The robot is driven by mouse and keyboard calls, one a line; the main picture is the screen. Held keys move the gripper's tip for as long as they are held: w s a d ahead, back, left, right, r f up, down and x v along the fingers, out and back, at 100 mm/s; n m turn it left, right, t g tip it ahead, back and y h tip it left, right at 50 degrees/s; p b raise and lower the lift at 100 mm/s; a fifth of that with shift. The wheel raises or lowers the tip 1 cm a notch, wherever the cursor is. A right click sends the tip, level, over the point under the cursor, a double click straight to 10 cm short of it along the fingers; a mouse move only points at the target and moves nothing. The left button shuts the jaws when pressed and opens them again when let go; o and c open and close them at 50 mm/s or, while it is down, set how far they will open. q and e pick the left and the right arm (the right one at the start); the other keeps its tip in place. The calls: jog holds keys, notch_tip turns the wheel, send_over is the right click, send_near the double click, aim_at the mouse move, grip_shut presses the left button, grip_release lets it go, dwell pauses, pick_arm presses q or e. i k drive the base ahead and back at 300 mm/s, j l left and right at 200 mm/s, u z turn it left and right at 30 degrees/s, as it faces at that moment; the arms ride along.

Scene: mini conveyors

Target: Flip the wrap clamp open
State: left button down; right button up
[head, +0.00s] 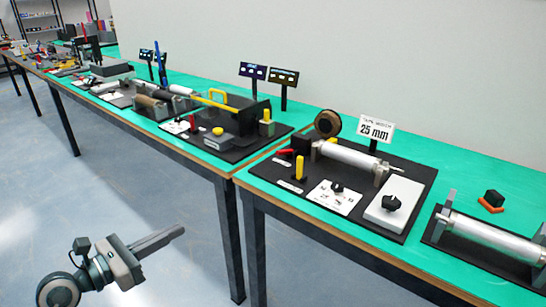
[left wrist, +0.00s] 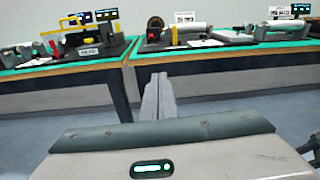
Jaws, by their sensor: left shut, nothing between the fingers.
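My left gripper (head: 178,232) is over the floor in front of the benches, well apart from every station. Its fingers are together and empty; they also show in the left wrist view (left wrist: 158,80). The station labelled 25 mm has a black board (head: 402,222), a silver roller (head: 350,155) on grey supports, a brown tape roll (head: 327,123), a red lever (head: 287,151) and an upright yellow lever (head: 299,168). Which of these levers, if either, is the wrap clamp I cannot tell. My right gripper is not in view.
A white box with a black knob (head: 391,203) stands at the board's front right. Another roller (head: 492,234) lies at the far right. The left bench has a yellow-barred machine (head: 235,122). The wooden bench edge (head: 330,236) lies between my gripper and the stations.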

aim_at(289, 151)
jog(key=i+l, duration=0.8)
jog(key=l, duration=0.1)
